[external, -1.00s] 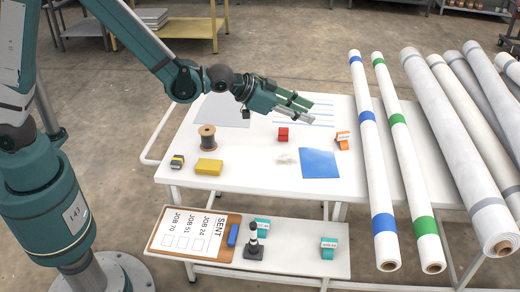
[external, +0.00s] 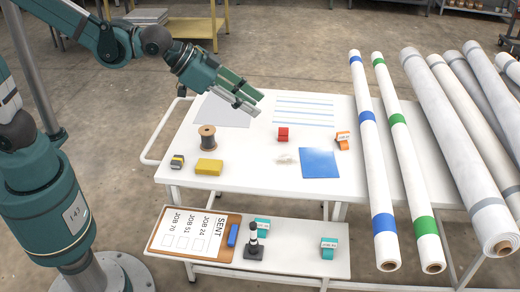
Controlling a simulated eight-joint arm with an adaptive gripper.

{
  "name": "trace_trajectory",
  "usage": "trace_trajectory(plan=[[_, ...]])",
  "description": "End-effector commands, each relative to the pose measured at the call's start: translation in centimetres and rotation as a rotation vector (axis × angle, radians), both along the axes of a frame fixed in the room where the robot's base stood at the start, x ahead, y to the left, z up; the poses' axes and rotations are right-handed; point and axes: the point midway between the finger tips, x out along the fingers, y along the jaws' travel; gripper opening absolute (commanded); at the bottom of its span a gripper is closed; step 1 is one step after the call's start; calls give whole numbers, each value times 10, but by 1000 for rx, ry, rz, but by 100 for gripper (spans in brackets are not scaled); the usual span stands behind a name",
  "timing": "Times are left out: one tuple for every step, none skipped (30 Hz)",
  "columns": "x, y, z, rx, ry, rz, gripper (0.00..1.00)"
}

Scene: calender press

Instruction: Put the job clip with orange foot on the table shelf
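A clip with an orange foot and a white label (external: 343,140) stands on the right part of the white table top, near the rolls. My gripper (external: 254,105) is in the air above the back left part of the table, to the left of the orange clip and apart from it. Its fingers look apart, with nothing between them. The lower table shelf (external: 292,262) is a white board at the front. Two teal clips, one at the shelf's middle (external: 262,228) and one at its right (external: 328,248), stand on it.
The table (external: 240,190) holds a thread spool (external: 207,138), yellow sponge (external: 208,167), tape measure (external: 177,162), red block (external: 283,134) and blue sheet (external: 319,163). The shelf also holds a clipboard (external: 180,246) and black-and-white stamp (external: 253,245).

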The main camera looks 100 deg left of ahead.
Motion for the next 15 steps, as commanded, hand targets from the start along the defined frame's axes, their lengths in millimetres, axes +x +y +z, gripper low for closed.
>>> trace_trajectory(plan=[[-11,-7,3,-4,8,-5,27],[-16,-11,5,-6,12,-9,27],[-23,-15,7,-8,18,-13,27],[-29,-19,9,-11,23,-16,27],[-35,-23,10,-14,28,-19,27],[-43,-28,12,-16,35,-24,27],[-48,-31,13,-18,40,-26,27],[-54,-35,14,-21,43,-30,27],[-62,-39,16,-24,49,-33,27],[-68,-42,17,-26,54,-37,27],[-74,-46,18,-28,60,-40,27],[-82,-50,19,-31,66,-44,27],[-88,-54,20,-33,71,-48,27],[-94,-57,21,-35,76,-50,27],[-102,-61,21,-38,82,-55,27]])
